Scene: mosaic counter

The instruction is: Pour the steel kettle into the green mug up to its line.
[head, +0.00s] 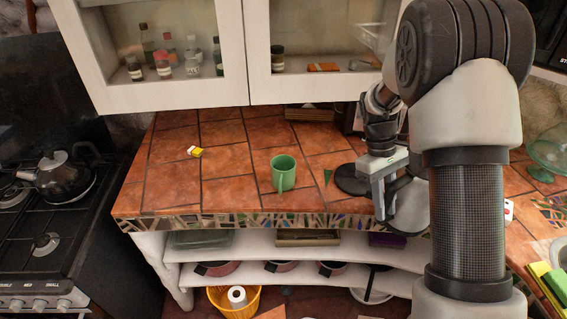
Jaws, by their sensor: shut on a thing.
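The green mug (286,170) stands upright on the tiled counter, its handle towards me. I cannot make out its line or its contents. My gripper (379,203) is at the counter's front right, to the right of the mug and apart from it. It is shut on a grey rounded thing, which looks like the steel kettle (408,212). My arm hides much of it, and I cannot tell its spout or tilt. Another kettle (63,180), dark and shiny, stands on the stove at the far left.
A yellow-and-white small item (194,152) lies at the left. Glass-fronted cabinets (170,50) hang above the counter. The counter left of the mug is mostly clear.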

